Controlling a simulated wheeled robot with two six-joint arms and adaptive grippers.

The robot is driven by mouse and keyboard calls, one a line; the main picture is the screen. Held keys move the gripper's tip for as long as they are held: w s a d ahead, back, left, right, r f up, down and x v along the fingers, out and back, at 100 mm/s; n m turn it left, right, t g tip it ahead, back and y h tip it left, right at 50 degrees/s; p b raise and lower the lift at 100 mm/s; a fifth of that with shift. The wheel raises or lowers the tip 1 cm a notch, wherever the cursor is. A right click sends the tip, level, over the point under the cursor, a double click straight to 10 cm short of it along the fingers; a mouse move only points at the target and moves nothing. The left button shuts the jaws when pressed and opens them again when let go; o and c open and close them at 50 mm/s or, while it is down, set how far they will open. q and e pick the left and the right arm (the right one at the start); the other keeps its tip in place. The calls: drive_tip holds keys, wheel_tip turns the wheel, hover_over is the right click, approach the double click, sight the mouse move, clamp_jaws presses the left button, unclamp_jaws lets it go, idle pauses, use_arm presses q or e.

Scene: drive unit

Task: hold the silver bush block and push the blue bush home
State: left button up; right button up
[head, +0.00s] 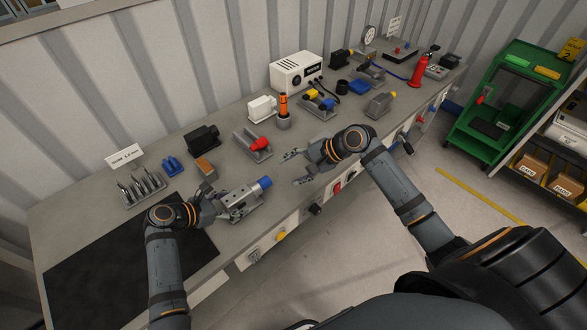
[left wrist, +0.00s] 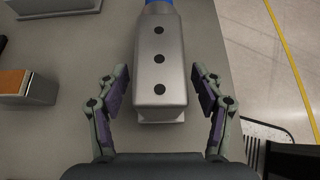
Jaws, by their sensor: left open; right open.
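The silver bush block (head: 240,197) sits on the bench in front of me, and the blue bush (head: 264,183) sticks out of its right end. In the left wrist view the block (left wrist: 160,60) shows three dark holes on top, and the blue bush (left wrist: 157,3) is at the top edge, mostly cut off. My left gripper (head: 228,207) is open at the near end of the block; in the left wrist view its fingers (left wrist: 160,95) stand on either side of the block with gaps. My right gripper (head: 292,169) is open and empty, to the right of the blue bush and apart from it.
A block with a red bush (head: 254,144) and an orange-topped grey block (head: 206,170) stand behind. A tool rack (head: 142,189) and a black mat (head: 125,255) lie to the left. The bench's front edge is close to the silver block.

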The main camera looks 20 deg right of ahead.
use_arm(q)
drive_tip(key=shift+a, duration=0.1)
drive_tip(key=v, duration=1.1)
drive_tip(key=shift+a+r, duration=0.25)
drive_tip(key=shift+a, duration=0.1)
drive_tip(key=shift+s+d, duration=0.1)
drive_tip(key=shift+s, duration=0.05)
